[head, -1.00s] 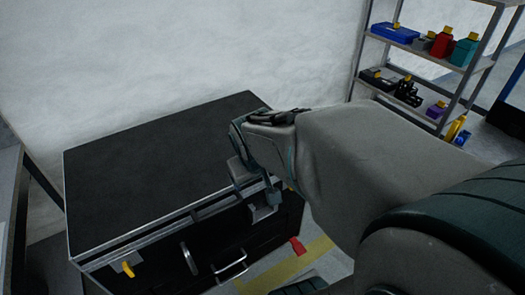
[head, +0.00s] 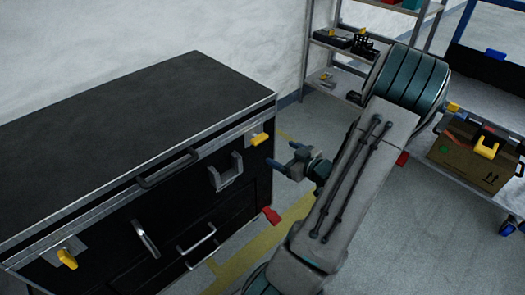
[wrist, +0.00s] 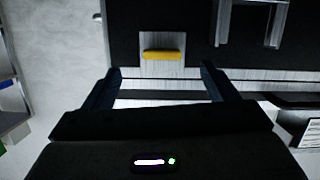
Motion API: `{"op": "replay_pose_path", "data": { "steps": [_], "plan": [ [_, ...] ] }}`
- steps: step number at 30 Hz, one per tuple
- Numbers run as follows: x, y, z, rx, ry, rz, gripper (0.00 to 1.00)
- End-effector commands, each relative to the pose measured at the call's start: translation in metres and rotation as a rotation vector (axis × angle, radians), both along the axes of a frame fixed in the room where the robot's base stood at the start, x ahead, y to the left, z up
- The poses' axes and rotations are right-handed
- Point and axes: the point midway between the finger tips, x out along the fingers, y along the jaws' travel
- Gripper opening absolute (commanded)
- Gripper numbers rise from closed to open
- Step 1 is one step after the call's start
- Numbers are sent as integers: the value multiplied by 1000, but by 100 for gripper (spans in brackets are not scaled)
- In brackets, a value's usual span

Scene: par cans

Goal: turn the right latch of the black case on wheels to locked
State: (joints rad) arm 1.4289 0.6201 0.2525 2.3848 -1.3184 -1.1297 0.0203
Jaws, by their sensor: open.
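The black case (head: 120,120) stands at the left of the head view. Its right latch (head: 259,139) is a yellow handle on a metal plate near the front right corner, below the lid seam. In the wrist view the right latch (wrist: 163,54) lies parallel to the seam, centred slightly beyond the fingertips. The left latch (head: 67,258) has its yellow handle slanting downward. My gripper (head: 288,160) is open and empty, to the right of the right latch in the head view and apart from it. Its two fingers (wrist: 160,75) frame the latch plate in the wrist view.
The case front carries a metal bracket (head: 227,172), a lid handle (head: 168,168) and drawer handles (head: 198,240). A red piece (head: 271,215) sticks out at its lower right. A cart with a cardboard box (head: 465,160) and a shelf (head: 335,45) stand at the right. Floor lies between.

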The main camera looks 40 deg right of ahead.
Motion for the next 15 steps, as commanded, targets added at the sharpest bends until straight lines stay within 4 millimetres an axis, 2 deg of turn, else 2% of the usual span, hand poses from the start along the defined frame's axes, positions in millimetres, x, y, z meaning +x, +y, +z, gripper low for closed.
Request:
{"op": "replay_pose_path", "data": {
  "steps": [1, 8, 11, 15],
  "plan": [
    [-11, -3, -13, 32, -57, -2, 80],
    [-36, -4, -13, 101, -234, 17, 80],
    [-36, -3, -12, 109, -254, 21, 80],
    [-19, -1, -12, 109, -258, 24, 80]
  ]
}}
